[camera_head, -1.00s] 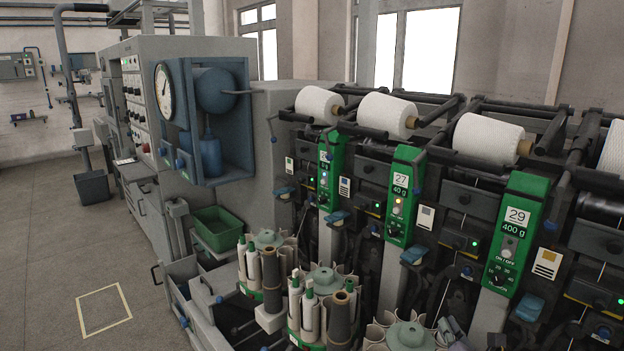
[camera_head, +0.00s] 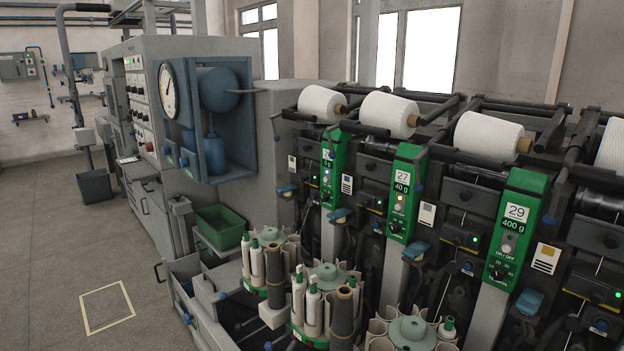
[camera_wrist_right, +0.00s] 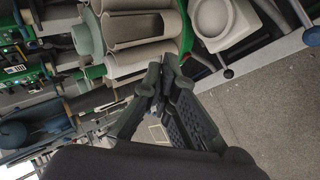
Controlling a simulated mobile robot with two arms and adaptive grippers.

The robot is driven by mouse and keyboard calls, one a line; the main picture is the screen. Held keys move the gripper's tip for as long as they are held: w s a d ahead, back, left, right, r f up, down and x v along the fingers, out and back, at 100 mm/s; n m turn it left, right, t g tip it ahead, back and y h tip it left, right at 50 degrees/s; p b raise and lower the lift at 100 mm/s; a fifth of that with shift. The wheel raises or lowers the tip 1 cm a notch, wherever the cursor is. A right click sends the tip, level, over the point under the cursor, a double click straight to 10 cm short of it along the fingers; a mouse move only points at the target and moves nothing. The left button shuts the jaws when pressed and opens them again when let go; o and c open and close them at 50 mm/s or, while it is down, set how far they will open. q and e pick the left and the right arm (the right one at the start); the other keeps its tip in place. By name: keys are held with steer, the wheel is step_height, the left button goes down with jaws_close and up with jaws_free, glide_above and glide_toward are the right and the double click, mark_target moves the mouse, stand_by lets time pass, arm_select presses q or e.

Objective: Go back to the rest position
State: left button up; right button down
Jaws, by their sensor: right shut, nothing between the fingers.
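My right gripper (camera_wrist_right: 165,82) shows in the right wrist view. Its dark fingers are closed together and hold nothing. Beyond the fingertips, apparently apart from them, is a bobbin magazine with beige pockets (camera_wrist_right: 140,25) and a pale green hub (camera_wrist_right: 88,35). Neither gripper shows in the head view, and my left gripper is in no view. The head view shows the cone winder with green unit panels, one marked 27 (camera_head: 404,195) and one marked 29 (camera_head: 515,230).
White yarn cones (camera_head: 390,114) lie along the winder's top. Round magazines with bobbins (camera_head: 325,300) stand along its front. A green bin (camera_head: 218,228) and a blue gauge cabinet (camera_head: 205,120) are at left. The grey floor (camera_head: 60,250) with a yellow outlined square is clear.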

steer(key=s+a+f+m+g, duration=0.1)
steer(key=s+a+m+g, duration=0.1)
steer(key=s+m, duration=0.35)
steer(key=s+a+f+m+g+y, duration=0.1)
steer(key=s+f+m+g, duration=0.15)
steer(key=s, duration=0.55)
steer(key=s+a+m+g, duration=0.2)
steer(key=s+m, duration=0.3)
steer(key=s, duration=0.2)
step_height(320, 180, down, 26)
steer(key=s+g, duration=0.2)
steer(key=s+d+f, duration=0.3)
steer(key=s+f, duration=1.3)
steer(key=shift+n+g, duration=0.35)
steer(key=shift+n, duration=0.05)
steer(key=shift+d, duration=0.1)
